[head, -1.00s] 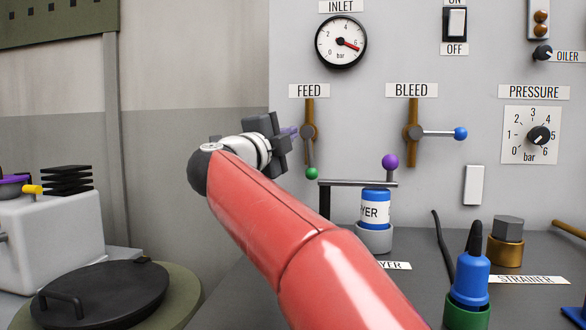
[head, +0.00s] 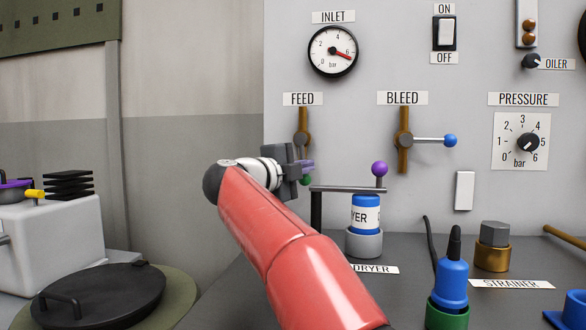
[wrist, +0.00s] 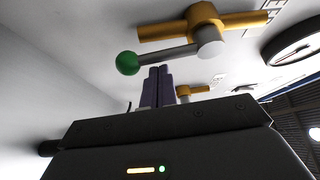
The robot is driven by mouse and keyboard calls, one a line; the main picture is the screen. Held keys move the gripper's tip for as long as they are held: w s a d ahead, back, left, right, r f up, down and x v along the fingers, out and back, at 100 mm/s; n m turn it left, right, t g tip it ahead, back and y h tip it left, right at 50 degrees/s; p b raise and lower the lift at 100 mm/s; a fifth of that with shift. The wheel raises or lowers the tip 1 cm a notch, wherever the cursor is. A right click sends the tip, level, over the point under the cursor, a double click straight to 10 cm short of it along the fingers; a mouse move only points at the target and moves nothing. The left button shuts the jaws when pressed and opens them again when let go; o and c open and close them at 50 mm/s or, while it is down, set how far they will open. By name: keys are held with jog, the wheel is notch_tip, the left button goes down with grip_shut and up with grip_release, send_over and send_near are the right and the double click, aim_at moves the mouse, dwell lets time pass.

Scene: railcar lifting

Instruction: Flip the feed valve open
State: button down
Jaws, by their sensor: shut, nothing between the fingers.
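The feed valve (head: 302,139) is on the grey panel under the FEED label, with a vertical brass pipe and a grey hub. Its lever hangs down to a green ball (head: 306,180), partly hidden by my gripper. In the wrist view the lever (wrist: 168,55) runs from the hub to the green ball (wrist: 127,63). My gripper (head: 309,166) is shut and empty, its purple fingers in front of the lower lever. In the wrist view the fingertips (wrist: 158,70) lie close beside the lever, near the ball. I cannot tell whether they touch it.
The bleed valve (head: 403,140) is to the right, its blue-ball lever pointing right. Below my gripper, the dryer (head: 366,215) has a bar above it with a purple ball (head: 380,168). The inlet gauge (head: 332,51) is above. The wall to the left is bare.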

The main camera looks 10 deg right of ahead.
jog(key=shift+w+d, duration=0.15)
jog(key=shift+w+a+p, duration=0.3)
jog(key=shift+a+p, duration=0.45)
jog(key=shift+p, duration=0.15)
